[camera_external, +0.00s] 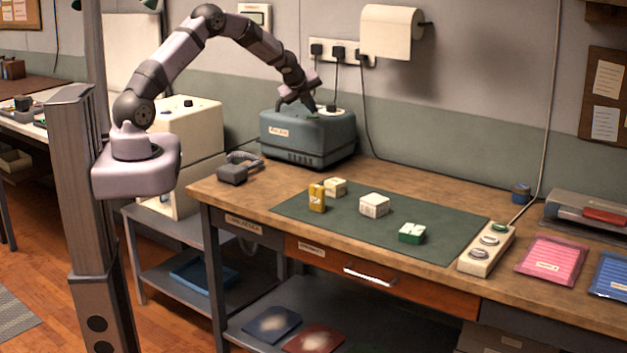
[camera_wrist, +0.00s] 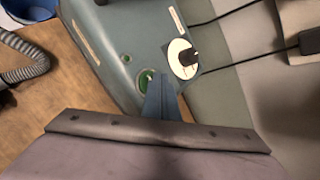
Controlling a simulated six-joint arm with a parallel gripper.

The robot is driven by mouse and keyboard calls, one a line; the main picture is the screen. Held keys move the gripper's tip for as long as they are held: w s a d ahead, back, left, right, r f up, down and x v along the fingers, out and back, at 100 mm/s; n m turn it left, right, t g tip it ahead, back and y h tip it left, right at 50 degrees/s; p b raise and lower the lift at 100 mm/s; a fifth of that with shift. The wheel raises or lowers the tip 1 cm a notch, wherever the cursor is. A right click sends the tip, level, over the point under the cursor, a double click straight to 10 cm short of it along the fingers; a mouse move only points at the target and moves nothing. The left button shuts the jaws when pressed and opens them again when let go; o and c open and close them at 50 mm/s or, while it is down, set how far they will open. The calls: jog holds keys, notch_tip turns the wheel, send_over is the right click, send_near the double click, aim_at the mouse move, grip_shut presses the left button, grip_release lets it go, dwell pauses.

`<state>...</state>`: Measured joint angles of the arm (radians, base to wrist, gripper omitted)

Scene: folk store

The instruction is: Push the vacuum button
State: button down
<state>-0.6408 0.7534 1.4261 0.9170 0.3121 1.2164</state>
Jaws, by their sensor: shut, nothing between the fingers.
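The vacuum machine (camera_external: 318,143) is a blue-grey box with a small label on its front, standing at the back left of the workbench. It fills the upper middle of the wrist view (camera_wrist: 122,38). On its top is a round green button (camera_wrist: 144,80), beside a white dial with a dark knob (camera_wrist: 183,58). My gripper (camera_external: 310,107) is shut and empty, pointing down over the machine's top. In the wrist view its closed fingertips (camera_wrist: 156,78) overlap the right side of the button. I cannot tell whether they touch it or how far it is pressed.
A grey hose (camera_external: 236,168) lies left of the machine. Small boxes, one yellow (camera_external: 317,198), stand on a green mat (camera_external: 440,215). A strip with several round buttons (camera_external: 487,250) lies at the right. Cables and a paper roll (camera_external: 389,33) are on the wall behind.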

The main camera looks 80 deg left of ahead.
aim_at(311, 117)
jog(key=shift+r, duration=0.25)
notch_tip(311, 117, up, 6)
jog(key=p, duration=0.6)
jog(key=shift+f, duration=0.1)
dwell(0.5)
